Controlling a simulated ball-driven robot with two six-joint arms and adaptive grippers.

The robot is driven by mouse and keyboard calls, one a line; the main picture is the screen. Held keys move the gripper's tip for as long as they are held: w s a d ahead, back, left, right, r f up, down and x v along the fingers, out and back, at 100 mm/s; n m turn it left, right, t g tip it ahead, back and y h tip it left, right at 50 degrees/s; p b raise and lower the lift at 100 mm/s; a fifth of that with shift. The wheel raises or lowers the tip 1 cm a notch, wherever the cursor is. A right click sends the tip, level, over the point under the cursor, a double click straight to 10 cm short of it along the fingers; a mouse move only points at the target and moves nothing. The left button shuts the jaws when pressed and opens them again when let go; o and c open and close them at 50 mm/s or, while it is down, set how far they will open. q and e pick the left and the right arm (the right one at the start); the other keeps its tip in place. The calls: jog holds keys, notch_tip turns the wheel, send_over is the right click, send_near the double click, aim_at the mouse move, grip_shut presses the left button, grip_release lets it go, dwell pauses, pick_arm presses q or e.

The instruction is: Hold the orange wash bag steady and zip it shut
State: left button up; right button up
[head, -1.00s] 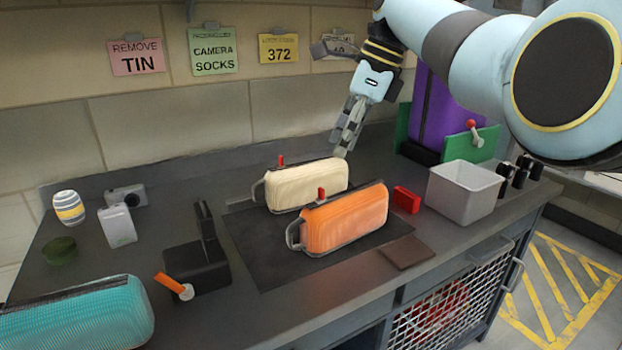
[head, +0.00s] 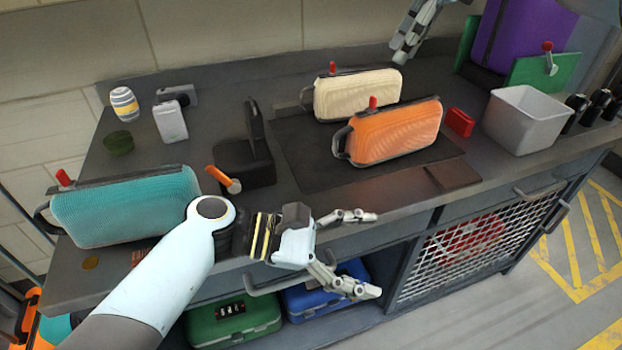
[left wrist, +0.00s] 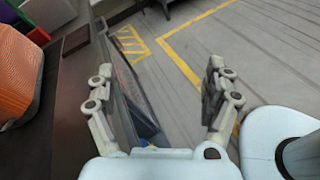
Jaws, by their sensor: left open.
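The orange wash bag (head: 397,133) stands on a dark mat (head: 310,165) on the bench, with a dark top edge and a grey loop handle at its left end. A red zip tab (head: 373,103) sticks up near the left part of its top; I cannot tell how open the zip is. The orange bag also shows at the left edge of the left wrist view (left wrist: 16,75). My left gripper (head: 358,252) is open and empty, in front of the bench edge, below the bag. My right gripper (head: 409,42) is behind the bags at the top, partly cut off and apart from them.
A cream bag (head: 355,95) stands close behind the orange one. A teal bag (head: 125,208) is at left, near a black stand (head: 245,160) and an orange-handled tool (head: 222,178). A red box (head: 460,122), brown pad (head: 452,174) and grey bin (head: 527,120) are at right.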

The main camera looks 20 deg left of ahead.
pick_arm(q)
jog(key=w+a+r+n+t+y, duration=0.1)
jog(key=w+a+r+t, duration=0.25)
jog(key=w+r, duration=0.55)
jog(key=w+a+r+t+y, duration=0.2)
jog(key=w+a+r, duration=0.2)
jog(key=w+r, duration=0.55)
jog(key=n+t+y, duration=0.1)
jog(key=n+y, duration=0.2)
jog(key=n, duration=0.7)
send_near(352, 146)
jog(key=shift+s+d+r, duration=0.15)
jog(key=shift+d+r, duration=0.05)
jog(key=shift+r, duration=0.2)
jog(key=shift+f, duration=0.3)
jog(key=shift+d+f+n, duration=0.1)
jog(key=shift+f+n, duration=0.1)
jog(key=shift+n, duration=0.1)
jog(key=x, duration=1)
jog(key=shift+w, duration=0.25)
jog(key=shift+c, duration=0.2)
jog(key=shift+a, duration=0.2)
jog(key=shift+c, duration=1.2)
